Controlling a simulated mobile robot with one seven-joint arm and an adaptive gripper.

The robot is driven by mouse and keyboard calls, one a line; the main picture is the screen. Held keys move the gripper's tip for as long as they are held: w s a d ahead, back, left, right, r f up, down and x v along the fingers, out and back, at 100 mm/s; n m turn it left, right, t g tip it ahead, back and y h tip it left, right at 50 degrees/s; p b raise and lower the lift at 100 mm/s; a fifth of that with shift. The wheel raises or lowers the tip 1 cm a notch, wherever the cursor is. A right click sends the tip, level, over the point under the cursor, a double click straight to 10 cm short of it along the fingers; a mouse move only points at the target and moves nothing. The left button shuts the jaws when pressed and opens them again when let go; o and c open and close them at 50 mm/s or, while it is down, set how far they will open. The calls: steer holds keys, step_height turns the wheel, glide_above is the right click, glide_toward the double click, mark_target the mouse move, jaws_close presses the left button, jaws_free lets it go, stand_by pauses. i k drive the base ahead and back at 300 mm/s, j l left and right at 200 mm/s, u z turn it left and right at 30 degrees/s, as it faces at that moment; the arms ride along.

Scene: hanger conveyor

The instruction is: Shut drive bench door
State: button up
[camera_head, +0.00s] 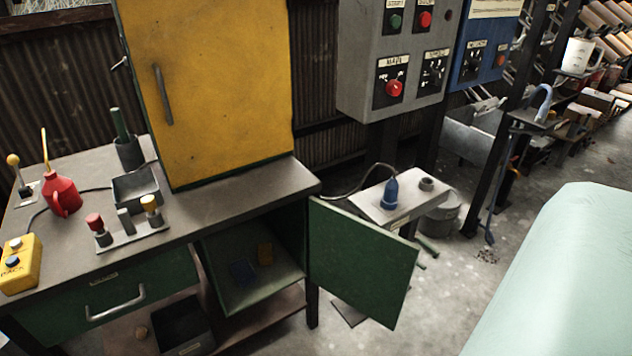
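The drive bench (225,195) stands at the left with a dark grey top and green front. Its green door (360,262) hangs open at the bench's right end, swung out to the right. The open compartment (225,250) shows to the left of the door, with a dark blue item and a yellowish item on its floor. No handle shows on the face of the door that I see. My gripper is not in view. A smooth pale green surface (565,275) fills the lower right; I cannot tell whether it is part of me.
A yellow cabinet (215,90), a red oil can (62,195) and a yellow box (20,265) stand on the bench. A closed drawer (110,300) is at lower left. A small table (400,205) with a blue bottle stands behind the door. Floor (450,300) right of the door looks clear.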

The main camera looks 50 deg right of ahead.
mark_target(369, 267)
steer(key=l+u, duration=0.35)
steer(key=l, duration=0.2)
steer(key=k+l+u, duration=0.15)
steer(key=l+u, duration=0.2)
steer(key=l, duration=0.2)
steer(key=k+l+u, duration=0.1)
steer(key=l, duration=0.3)
steer(key=k+l+u, duration=0.15)
steer(key=l, duration=0.25)
steer(key=k+l+u, duration=0.1)
steer(key=l, duration=0.3)
steer(key=k+l, duration=0.15)
steer(key=l, duration=0.2)
steer(key=k+l, duration=0.1)
steer(key=l, duration=0.25)
steer(key=k+l, duration=0.15)
steer(key=l, duration=0.2)
steer(key=k+l, duration=0.15)
steer(key=l, duration=0.25)
steer(key=k+l, duration=0.15)
steer(key=l, duration=0.2)
steer(key=k+j+u, duration=0.2)
steer(key=k+j, duration=0.25)
steer(key=k, duration=0.2)
steer(key=k+j, duration=0.1)
steer(key=j, duration=0.55)
